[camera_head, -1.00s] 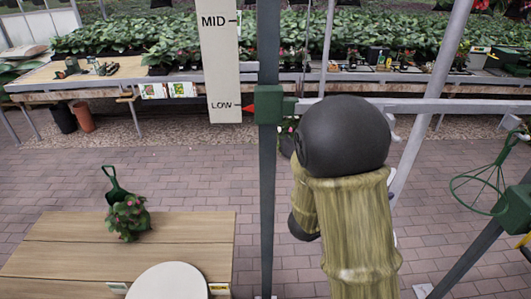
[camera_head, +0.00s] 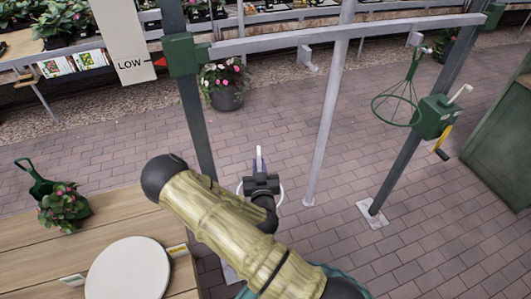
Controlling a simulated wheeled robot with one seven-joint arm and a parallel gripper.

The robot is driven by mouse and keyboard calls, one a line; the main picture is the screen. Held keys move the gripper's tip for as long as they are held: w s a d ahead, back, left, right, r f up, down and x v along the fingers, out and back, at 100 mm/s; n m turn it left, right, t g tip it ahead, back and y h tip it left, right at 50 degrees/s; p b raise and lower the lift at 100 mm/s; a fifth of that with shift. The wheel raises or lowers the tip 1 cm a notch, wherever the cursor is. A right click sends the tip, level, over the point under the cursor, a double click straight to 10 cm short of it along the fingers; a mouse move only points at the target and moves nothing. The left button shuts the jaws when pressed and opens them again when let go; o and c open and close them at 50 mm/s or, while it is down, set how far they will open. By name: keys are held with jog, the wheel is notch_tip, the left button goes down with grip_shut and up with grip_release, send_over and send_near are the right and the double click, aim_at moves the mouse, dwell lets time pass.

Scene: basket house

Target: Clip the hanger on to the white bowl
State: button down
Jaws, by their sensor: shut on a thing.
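My gripper (camera_head: 261,177) is beyond my arm, above the brick floor, right of the wooden table. It is shut on a white thing (camera_head: 281,196), of which thin curved edges show on both sides of the jaws. A pale upright piece stands at the fingertips. My arm hides most of it, and I cannot tell whether it is the white bowl or a hanger. A green wire frame (camera_head: 399,97) with a ring at its bottom hangs from the rail at upper right, well away from my gripper. No bowl shows clearly.
The wooden table (camera_head: 115,222) at lower left bears a flat white disc (camera_head: 128,270), a leafy plant (camera_head: 64,207) and a green scoop (camera_head: 38,180). Grey posts and a rail (camera_head: 350,32) stand ahead. A winch box (camera_head: 435,116) is at right. Bricks lie clear between.

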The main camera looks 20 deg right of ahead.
notch_tip(320, 180, down, 7)
jog(key=s+a+n+y, duration=0.1)
jog(key=a+n+y, duration=0.1)
jog(key=y, duration=0.2)
jog(key=shift+n, duration=0.3)
